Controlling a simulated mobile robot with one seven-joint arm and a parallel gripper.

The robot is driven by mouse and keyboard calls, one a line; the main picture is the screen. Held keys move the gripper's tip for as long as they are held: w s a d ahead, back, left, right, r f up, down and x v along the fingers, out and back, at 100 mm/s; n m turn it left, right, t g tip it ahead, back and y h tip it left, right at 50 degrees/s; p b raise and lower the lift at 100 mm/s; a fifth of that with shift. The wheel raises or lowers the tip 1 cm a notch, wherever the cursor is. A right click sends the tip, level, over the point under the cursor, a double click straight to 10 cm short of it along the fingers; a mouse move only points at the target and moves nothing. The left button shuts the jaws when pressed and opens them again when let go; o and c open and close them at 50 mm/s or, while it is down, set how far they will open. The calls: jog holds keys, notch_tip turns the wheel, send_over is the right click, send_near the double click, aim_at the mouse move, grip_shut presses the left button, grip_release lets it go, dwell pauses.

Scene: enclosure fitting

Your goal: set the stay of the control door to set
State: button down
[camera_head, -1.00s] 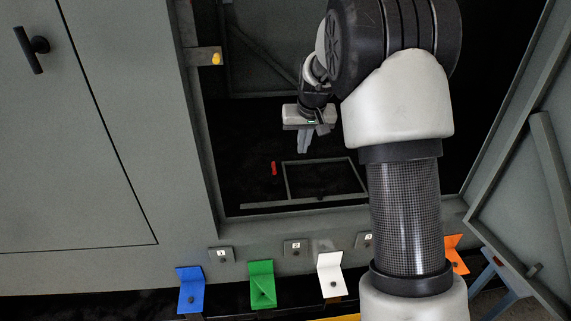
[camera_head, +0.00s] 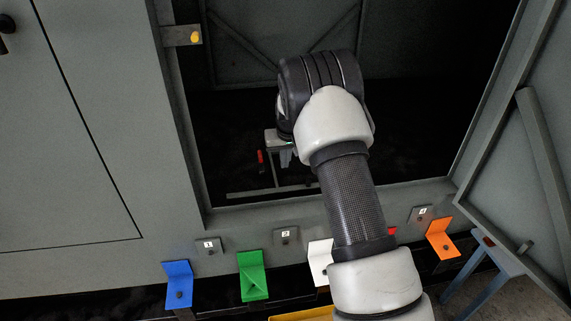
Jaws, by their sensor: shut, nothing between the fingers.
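An open door (camera_head: 500,190) with a diagonal brace stands at the right of the enclosure opening, and a closed door (camera_head: 70,130) is at the left. No lettering shows which one is the control door. Inside the opening, a small upright red piece (camera_head: 261,157) stands near a thin grey frame (camera_head: 250,193) low down; I cannot tell whether it belongs to a stay. My gripper (camera_head: 286,158) is inside the opening, pointing down, just right of the red piece and apparently apart from it. It is shut and empty. My arm hides part of the grey frame.
A bracket with a yellow knob (camera_head: 195,37) is on the left jamb. Below the sill are blue (camera_head: 178,284), green (camera_head: 253,275), white (camera_head: 320,262) and orange (camera_head: 441,239) angled tabs, with numbered plates above. A blue-grey stand (camera_head: 482,262) is at lower right.

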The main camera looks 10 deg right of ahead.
jog(key=b+x, duration=0.1)
jog(key=x, duration=0.5)
jog(key=shift+f, duration=0.6)
jog(key=shift+s+r+b, duration=0.1)
jog(key=shift+s+b, duration=0.2)
jog(key=shift+s, duration=1.55)
jog(key=shift+s, duration=0.1)
